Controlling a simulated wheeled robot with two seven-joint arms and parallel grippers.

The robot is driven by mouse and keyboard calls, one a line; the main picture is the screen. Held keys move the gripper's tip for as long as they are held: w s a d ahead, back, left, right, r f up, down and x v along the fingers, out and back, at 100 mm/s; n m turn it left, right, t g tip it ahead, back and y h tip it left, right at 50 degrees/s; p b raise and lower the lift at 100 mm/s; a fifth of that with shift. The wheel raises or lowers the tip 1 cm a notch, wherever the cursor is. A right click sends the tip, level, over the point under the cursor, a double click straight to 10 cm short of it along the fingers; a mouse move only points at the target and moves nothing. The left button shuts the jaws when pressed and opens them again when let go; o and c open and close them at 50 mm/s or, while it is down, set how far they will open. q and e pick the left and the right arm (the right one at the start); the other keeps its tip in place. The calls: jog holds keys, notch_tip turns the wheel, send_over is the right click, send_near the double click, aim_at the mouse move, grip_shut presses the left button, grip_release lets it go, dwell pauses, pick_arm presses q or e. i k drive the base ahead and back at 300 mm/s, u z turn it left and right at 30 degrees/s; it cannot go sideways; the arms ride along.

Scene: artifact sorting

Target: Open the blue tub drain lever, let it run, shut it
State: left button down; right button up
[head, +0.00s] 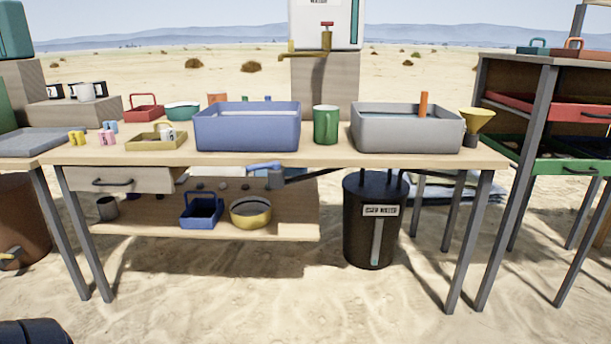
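The blue tub (247,132) stands on the middle of the wooden table, its walls hiding most of the inside. Below it, under the table's front edge, a blue drain lever (263,166) sits on a dark grey valve (275,179). The lever lies nearly level and points left; I cannot tell from this whether the drain is open. A dark pipe (312,176) runs right from the valve toward a black waste drum (371,230) with a label and a pale level strip. No water flow is visible. Neither of my grippers is in view.
A grey tub (406,133) with an orange object stands right of a green mug (325,125). A shut drawer (120,180) hangs left. A lower shelf (150,226) holds a blue basket (201,211) and yellow bowl (250,212). Sand before the table is mostly clear.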

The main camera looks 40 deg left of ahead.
aim_at(275, 165)
jog(key=z, duration=0.5)
jog(key=i, duration=0.55)
jog(key=u, duration=1.35)
jog(key=i, duration=1.05)
jog(key=u, duration=1.05)
